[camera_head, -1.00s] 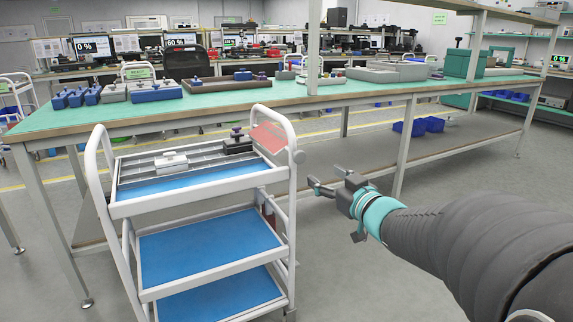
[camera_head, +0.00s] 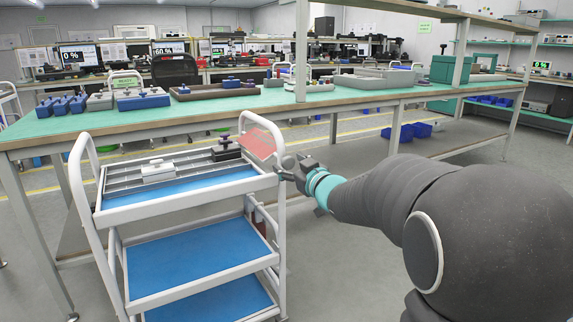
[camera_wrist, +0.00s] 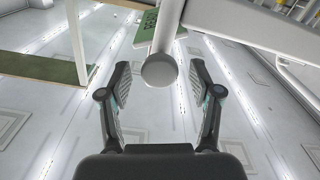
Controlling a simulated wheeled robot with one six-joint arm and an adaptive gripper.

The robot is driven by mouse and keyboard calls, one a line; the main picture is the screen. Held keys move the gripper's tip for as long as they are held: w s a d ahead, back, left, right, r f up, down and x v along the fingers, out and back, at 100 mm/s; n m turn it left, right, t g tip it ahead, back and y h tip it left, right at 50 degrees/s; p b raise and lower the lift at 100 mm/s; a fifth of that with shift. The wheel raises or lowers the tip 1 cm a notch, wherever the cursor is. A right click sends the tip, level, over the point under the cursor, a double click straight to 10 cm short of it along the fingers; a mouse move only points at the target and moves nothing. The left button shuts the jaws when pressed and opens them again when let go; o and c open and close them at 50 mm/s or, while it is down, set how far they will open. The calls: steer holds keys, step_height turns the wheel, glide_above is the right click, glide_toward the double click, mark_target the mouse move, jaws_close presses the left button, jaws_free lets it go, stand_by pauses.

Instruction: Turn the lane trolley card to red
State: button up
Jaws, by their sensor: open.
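The lane trolley (camera_head: 180,208) stands in front of the bench with blue-lined shelves. In the head view a tilted red card face (camera_head: 258,143) shows at its top right. In the wrist view a green panel with dark lettering (camera_wrist: 147,28) shows just past a round grey knob (camera_wrist: 159,70). My gripper (camera_head: 286,168) is at the trolley's right side. In the wrist view its two fingers stand open on either side of the knob, with gaps, so they do not grip it. The arm hides part of the knob in the head view.
The top shelf holds a white block (camera_head: 158,171) and a dark clamp-like part (camera_head: 226,150). The long green-topped bench (camera_head: 215,108) runs close behind the trolley. A dark red panel (camera_head: 260,222) shows lower on the trolley's right side. Floor right of the trolley is clear.

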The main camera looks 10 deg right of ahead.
steer(key=shift+x, duration=0.85)
steer(key=c, duration=1.2)
steer(key=shift+o, duration=0.2)
steer(key=shift+r+p, duration=0.1)
steer(key=shift+p, duration=0.2)
steer(key=m+p, duration=0.2)
steer(key=shift+r+m+p, duration=0.1)
steer(key=shift+m+p, duration=0.2)
steer(key=shift+m, duration=0.1)
steer(key=shift+m+p, duration=1.85)
steer(key=shift+m, duration=0.55)
steer(key=shift+f, duration=0.2)
